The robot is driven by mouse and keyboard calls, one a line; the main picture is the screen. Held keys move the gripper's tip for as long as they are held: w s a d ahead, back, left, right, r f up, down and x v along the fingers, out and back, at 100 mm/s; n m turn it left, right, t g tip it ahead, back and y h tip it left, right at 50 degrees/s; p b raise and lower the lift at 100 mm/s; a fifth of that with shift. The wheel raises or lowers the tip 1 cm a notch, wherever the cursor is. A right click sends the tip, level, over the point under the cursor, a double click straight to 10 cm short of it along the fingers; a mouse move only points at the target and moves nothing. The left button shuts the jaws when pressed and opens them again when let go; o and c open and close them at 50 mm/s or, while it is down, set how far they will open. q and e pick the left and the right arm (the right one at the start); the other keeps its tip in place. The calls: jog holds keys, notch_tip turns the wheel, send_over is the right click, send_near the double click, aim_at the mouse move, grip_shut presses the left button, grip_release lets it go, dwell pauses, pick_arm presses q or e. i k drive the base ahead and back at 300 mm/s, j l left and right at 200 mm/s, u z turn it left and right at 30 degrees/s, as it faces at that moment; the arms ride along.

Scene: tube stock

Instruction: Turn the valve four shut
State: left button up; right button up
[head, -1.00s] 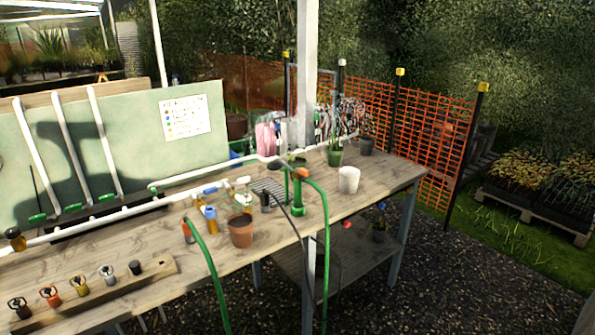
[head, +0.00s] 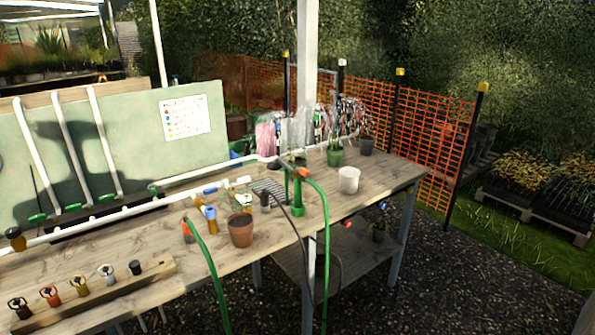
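Several green valve fittings sit along the white pipework on the bench: one at the left riser (head: 37,218), one at the middle riser (head: 72,208), one at the right riser (head: 107,197) and one further right on the pipe (head: 153,190). A blue-handled fitting (head: 210,190) and an orange-handled fitting (head: 303,172) on a green upright also show. No readable number marks any as valve four, and handle positions are too small to tell. Neither of my grippers is in view.
The wooden bench (head: 390,180) carries a terracotta pot (head: 241,231), a white pot (head: 348,180) and a wooden strip (head: 155,274) with several coloured fittings. Green hoses (head: 207,265) hang over its front edge. Gravel (head: 450,280) lies clear at the right.

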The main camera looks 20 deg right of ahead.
aim_at(154, 191)
jog(key=i+j+u, duration=0.1)
jog(key=i+j, duration=0.6)
